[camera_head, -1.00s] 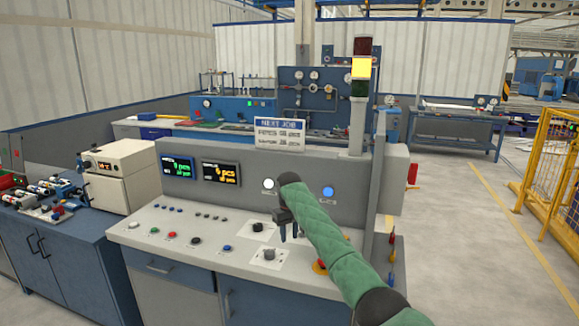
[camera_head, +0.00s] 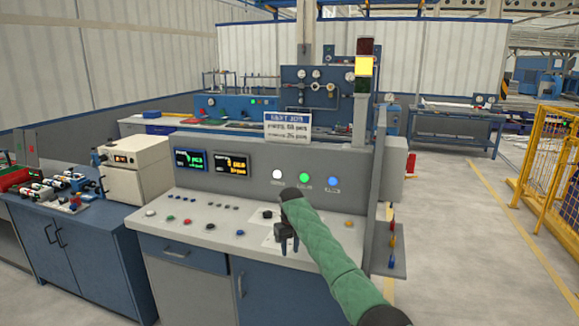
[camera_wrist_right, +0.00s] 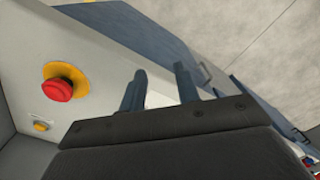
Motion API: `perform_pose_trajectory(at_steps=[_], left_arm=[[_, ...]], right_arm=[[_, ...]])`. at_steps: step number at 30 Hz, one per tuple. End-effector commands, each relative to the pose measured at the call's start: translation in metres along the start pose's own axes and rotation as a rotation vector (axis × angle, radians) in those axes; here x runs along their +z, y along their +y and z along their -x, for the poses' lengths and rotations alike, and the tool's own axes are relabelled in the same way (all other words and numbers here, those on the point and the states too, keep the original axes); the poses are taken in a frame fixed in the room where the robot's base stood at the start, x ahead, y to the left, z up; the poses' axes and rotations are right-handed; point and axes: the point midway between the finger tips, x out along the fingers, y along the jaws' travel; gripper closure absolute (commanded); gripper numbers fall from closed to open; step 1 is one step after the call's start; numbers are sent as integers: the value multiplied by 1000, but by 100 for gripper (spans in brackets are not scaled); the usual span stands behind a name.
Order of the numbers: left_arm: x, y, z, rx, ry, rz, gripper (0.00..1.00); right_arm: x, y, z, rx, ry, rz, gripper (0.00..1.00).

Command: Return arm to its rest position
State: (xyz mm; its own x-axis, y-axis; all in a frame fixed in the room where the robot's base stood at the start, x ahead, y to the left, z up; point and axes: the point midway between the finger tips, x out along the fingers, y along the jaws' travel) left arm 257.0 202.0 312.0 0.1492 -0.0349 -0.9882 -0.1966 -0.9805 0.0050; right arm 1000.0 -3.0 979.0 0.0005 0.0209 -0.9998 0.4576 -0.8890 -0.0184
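My right arm in its green sleeve reaches in from the lower right in the head view. Its right gripper (camera_head: 288,246) hangs over the right part of the control console (camera_head: 180,208), pointing down. In the right wrist view the two fingers (camera_wrist_right: 158,88) stand apart with nothing between them. A red mushroom button (camera_wrist_right: 58,90) on a yellow base sits left of the fingers there, apart from them. My left gripper is in neither view. The arm hides part of the console top.
White, green and blue lamps (camera_head: 305,179) sit on the console's upright panel, beside two displays (camera_head: 231,165). A signal tower (camera_head: 364,68) shows yellow. A blue cabinet (camera_head: 70,245) with pipe parts stands left. Open floor (camera_head: 450,250) lies right, before a yellow fence (camera_head: 545,170).

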Motion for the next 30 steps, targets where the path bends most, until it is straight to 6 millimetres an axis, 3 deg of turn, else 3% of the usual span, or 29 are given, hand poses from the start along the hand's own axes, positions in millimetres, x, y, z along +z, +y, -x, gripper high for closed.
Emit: perform_pose_trajectory(at_steps=[8,14,23,30], left_arm=[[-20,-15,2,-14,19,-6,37],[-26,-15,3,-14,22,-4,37],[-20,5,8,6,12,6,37],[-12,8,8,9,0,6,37]], right_arm=[[21,-4,-67,-19,12,-16,68],[54,-9,-148,-41,27,-41,68],[128,-24,-279,-67,59,-90,68],[201,-39,-373,-76,81,-132,68]])
